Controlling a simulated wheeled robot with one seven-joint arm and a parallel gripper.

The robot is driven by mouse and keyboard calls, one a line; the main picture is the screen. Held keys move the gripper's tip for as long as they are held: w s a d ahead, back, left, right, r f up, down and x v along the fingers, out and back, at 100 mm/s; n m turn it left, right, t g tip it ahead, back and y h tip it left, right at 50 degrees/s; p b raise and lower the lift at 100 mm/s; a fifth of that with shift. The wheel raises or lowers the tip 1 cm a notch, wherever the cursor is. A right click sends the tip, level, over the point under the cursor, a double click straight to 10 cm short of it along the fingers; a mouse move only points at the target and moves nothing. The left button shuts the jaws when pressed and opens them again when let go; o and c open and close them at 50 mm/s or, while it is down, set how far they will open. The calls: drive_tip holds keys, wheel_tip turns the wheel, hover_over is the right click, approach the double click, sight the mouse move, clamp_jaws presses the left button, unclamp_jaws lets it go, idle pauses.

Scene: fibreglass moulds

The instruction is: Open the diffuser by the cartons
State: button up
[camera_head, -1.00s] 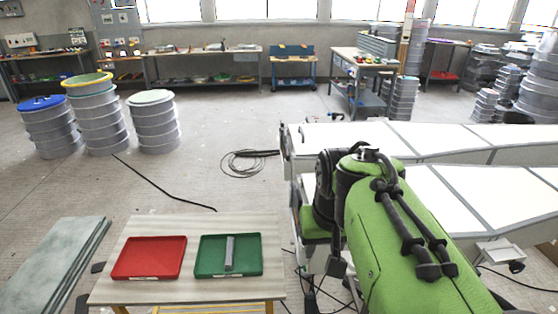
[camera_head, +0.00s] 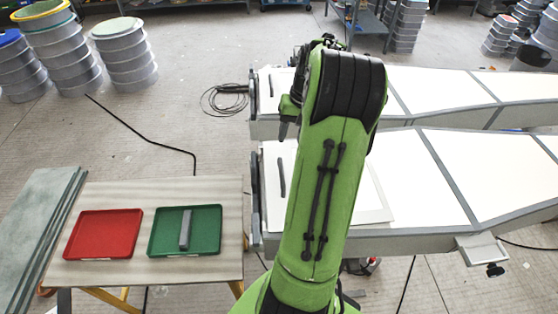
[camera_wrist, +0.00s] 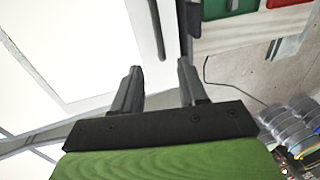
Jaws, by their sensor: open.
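Two long, white-panelled, grey-framed units lie side by side at the right in the head view, a near one (camera_head: 430,195) and a far one (camera_head: 430,92). Each has a dark bar handle near its left end, the near handle (camera_head: 281,178) and the far handle (camera_head: 271,82). I cannot tell which is the diffuser, and I see no clear cartons. In the wrist view my gripper (camera_wrist: 158,80) is open and empty, its two fingers apart. A white panel (camera_wrist: 95,45) with a dark bar handle (camera_wrist: 156,28) lies beyond the fingers. In the head view my arm hides part of both units.
A table (camera_head: 150,190) at lower left bears a red tray (camera_head: 103,233) and a green tray (camera_head: 205,213) holding a grey block (camera_head: 185,229). Stacked round drums (camera_head: 125,60) stand at upper left. A coiled cable (camera_head: 225,98) lies on the floor. Floor between drums and units is mostly clear.

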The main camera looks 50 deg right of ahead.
sight(282, 168)
drive_tip(key=f, duration=0.4)
drive_tip(key=w+f, duration=0.1)
drive_tip(key=f, duration=0.3)
drive_tip(key=w+a+f+b, duration=0.1)
drive_tip(key=f, duration=0.3)
drive_tip(key=shift+w+f, duration=0.1)
drive_tip(key=shift+f, duration=0.35)
clamp_jaws()
drive_tip(key=shift+r, duration=0.1)
